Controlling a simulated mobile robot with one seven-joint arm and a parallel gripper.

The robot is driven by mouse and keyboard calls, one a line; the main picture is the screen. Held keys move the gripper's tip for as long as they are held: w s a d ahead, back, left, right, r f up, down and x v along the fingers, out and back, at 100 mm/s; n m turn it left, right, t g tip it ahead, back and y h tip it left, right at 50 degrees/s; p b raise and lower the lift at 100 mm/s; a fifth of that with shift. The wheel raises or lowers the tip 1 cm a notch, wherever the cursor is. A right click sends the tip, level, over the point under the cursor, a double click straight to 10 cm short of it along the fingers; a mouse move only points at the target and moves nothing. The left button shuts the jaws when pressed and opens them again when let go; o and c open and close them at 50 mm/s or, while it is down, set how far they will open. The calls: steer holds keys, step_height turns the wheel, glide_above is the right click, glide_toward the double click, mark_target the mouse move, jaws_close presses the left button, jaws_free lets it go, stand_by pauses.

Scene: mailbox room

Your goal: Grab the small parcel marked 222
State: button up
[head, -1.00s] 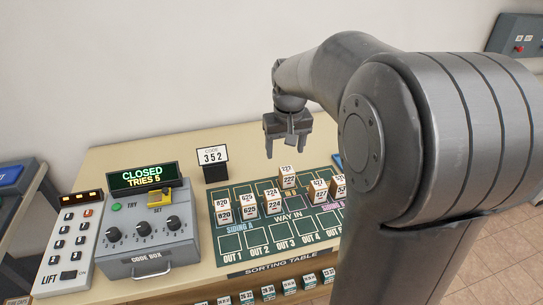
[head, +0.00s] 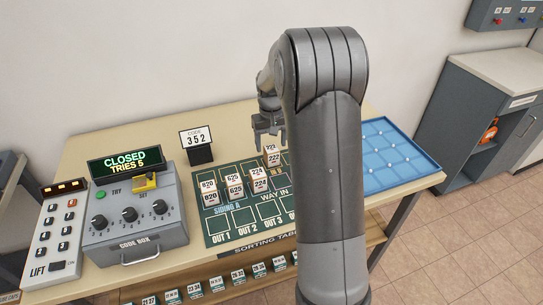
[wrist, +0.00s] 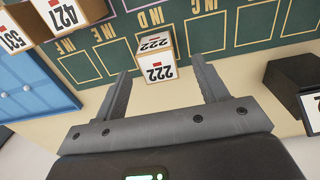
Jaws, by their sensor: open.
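The small parcel marked 222 (head: 272,157) stands on the green sorting mat near its back edge in the head view. In the wrist view the same parcel (wrist: 156,60) shows upside down, a brown box with white labels reading 222. My gripper (head: 268,137) is above and close to it in the head view. In the wrist view my open gripper (wrist: 165,82) has its two fingers apart, with the parcel just beyond the tips, nearer the left finger. Nothing is between the fingers.
Parcels marked 820 (head: 210,192), 625 (head: 235,184) and 224 (head: 259,179) stand left on the mat. Parcels 427 (wrist: 68,14) and 551 (wrist: 14,38) show in the wrist view. A code stand (head: 198,144), code box (head: 133,215) and blue tray (head: 398,153) are nearby.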

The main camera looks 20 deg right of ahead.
mark_target(271, 149)
step_height(271, 149, down, 5)
steer(key=shift+w+d+f, duration=0.1)
steer(key=shift+f, duration=0.05)
steer(key=c, duration=1.1)
